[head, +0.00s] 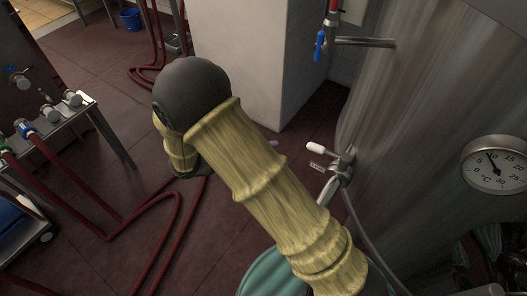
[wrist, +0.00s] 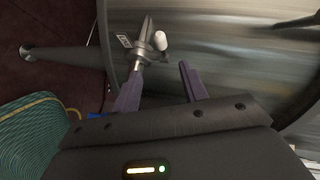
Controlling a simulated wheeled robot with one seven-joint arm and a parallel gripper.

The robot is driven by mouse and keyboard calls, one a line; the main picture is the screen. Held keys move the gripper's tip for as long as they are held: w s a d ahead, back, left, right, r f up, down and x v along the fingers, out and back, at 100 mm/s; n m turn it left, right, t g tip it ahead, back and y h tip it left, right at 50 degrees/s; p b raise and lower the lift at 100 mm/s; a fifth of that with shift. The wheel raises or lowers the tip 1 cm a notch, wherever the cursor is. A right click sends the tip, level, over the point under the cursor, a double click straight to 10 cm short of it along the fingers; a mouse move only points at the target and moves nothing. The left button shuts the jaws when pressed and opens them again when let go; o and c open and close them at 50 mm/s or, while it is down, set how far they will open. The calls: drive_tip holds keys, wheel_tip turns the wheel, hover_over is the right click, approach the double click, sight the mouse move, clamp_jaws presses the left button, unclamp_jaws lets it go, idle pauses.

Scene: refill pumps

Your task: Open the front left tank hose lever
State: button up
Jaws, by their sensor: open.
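A large steel tank (head: 420,130) stands at the right in the head view. A metal valve (head: 341,168) with a white-tipped handle (head: 315,148) sits low on its side. In the wrist view the valve (wrist: 142,50) and its white tip (wrist: 160,40) lie just beyond my gripper (wrist: 160,69). The purple fingers are apart with nothing held between them. The left finger's tip overlaps the valve's lower part; I cannot tell whether they touch. A blue lever (head: 319,42) hangs on a higher pipe. My gripper is not visible in the head view.
A dial gauge (head: 495,164) is on the tank. Red hoses (head: 165,195) lie across the floor at left, by a metal table (head: 62,125) with valves. A white pillar (head: 245,60) stands behind my arm. A ribbed green object (wrist: 30,135) is at the wrist view's left.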

drive_tip(key=shift+s+a+r, duration=0.1)
drive_tip(key=shift+a, duration=0.2)
